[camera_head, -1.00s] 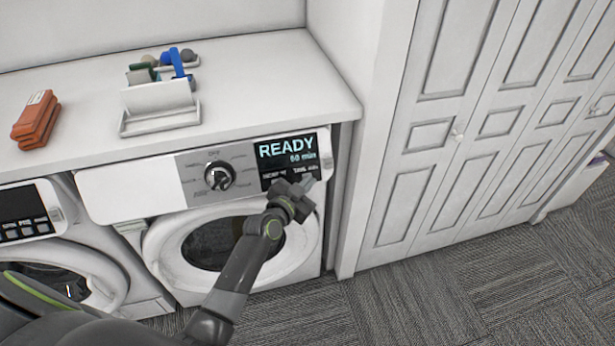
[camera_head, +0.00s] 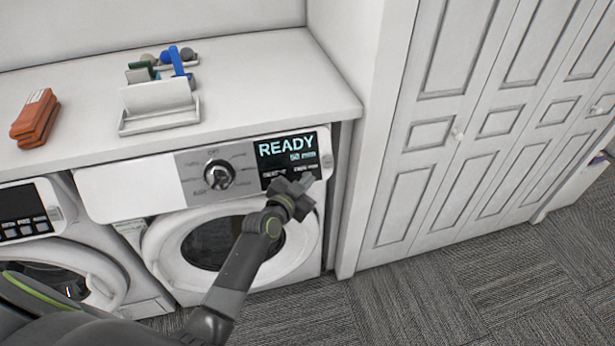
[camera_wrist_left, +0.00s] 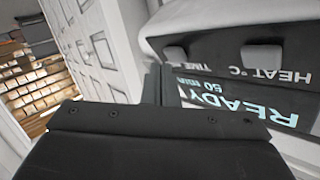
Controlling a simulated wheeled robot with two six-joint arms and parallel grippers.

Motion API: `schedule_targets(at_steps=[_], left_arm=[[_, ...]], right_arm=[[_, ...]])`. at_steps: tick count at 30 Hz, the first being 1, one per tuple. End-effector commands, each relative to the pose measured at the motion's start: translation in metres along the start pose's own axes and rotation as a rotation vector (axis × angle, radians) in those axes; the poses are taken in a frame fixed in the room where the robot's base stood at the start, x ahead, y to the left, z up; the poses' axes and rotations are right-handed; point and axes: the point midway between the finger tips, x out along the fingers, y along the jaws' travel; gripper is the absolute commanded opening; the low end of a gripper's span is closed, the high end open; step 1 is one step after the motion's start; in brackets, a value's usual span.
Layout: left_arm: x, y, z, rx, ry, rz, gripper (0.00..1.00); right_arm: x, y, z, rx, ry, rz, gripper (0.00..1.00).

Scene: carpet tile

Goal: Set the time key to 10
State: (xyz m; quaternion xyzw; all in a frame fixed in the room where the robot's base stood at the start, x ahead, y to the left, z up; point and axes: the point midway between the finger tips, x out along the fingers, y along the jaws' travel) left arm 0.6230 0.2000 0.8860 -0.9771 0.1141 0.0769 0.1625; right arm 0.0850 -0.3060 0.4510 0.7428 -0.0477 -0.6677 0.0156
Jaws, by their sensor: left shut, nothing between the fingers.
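The dryer's dark display panel (camera_head: 288,157) reads READY with 50 min below it. My left gripper (camera_head: 305,181) is shut and empty, in front of the panel's lower right part and covering the keys in the head view. In the left wrist view the panel (camera_wrist_left: 225,100) appears upside down, with READY, 50 min, and the labels HEAT °C and TIME. The grey time key (camera_wrist_left: 175,54) is beside the TIME label and the grey heat key (camera_wrist_left: 261,58) beside HEAT °C. I cannot tell whether the fingertips touch the time key. My right gripper is out of view.
A round dial (camera_head: 219,175) sits left of the panel. A white counter (camera_head: 255,85) above holds a caddy (camera_head: 158,105) and orange-brown blocks (camera_head: 35,118). Another machine (camera_head: 35,215) stands left. White closet doors (camera_head: 480,120) are right; carpet (camera_head: 450,290) is clear.

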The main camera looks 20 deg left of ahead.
Motion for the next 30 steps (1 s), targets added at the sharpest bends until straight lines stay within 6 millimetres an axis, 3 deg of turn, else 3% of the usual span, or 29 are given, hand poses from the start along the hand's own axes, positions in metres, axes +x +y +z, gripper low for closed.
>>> schedule_targets(at_steps=[30], left_arm=[[0.0071,-0.0047,0.0057,0.0,0.0,0.0,0.0]], right_arm=[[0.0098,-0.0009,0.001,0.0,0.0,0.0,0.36]])
